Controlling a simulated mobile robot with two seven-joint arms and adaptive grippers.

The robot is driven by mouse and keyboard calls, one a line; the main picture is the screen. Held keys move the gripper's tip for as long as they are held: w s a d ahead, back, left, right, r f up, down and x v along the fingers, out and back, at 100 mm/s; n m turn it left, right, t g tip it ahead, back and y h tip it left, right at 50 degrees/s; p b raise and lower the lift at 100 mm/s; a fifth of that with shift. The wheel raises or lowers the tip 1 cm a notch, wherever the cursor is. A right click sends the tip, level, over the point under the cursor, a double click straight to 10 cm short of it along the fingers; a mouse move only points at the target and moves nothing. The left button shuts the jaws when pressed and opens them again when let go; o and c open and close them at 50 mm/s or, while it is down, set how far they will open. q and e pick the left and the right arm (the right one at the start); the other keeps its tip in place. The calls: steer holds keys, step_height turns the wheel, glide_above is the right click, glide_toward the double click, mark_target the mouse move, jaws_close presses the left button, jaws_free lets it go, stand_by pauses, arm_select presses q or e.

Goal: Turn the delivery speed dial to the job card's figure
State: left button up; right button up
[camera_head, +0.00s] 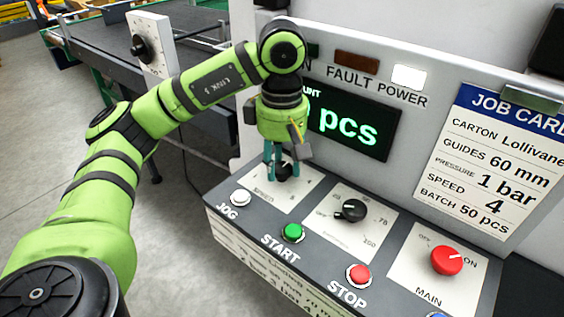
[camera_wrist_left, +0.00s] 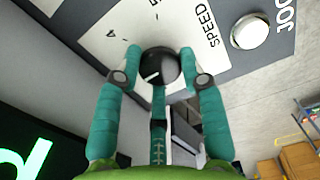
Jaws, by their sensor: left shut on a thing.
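The speed dial (camera_head: 284,174) is a small black knob on a white plate marked SPEED, at the left end of the sloped panel. It also shows in the left wrist view (camera_wrist_left: 160,66), with a white pointer line toward the lower left. My left gripper (camera_head: 282,168) comes down from above with its teal fingers shut on the knob's sides. The fingers hide most of the dial in the head view. The job card (camera_head: 484,170) at the right reads SPEED 4. In the left wrist view, a 4 is legible on the plate, upper left of the knob.
Close by are the white JOG button (camera_head: 241,197), green START button (camera_head: 292,233), red STOP button (camera_head: 359,275), a second black dial (camera_head: 351,210) and the red main switch (camera_head: 446,260). A green-lit counter display (camera_head: 352,125) stands behind my gripper.

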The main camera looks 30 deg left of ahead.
mark_target(281, 168)
arm_select(q)
steer(key=m, duration=1.1)
steer(key=shift+m+b, duration=0.4)
stand_by(0.3)
steer(key=o, duration=1.1)
steer(key=shift+o, duration=0.2)
step_height(281, 168, up, 12)
stand_by(0.5)
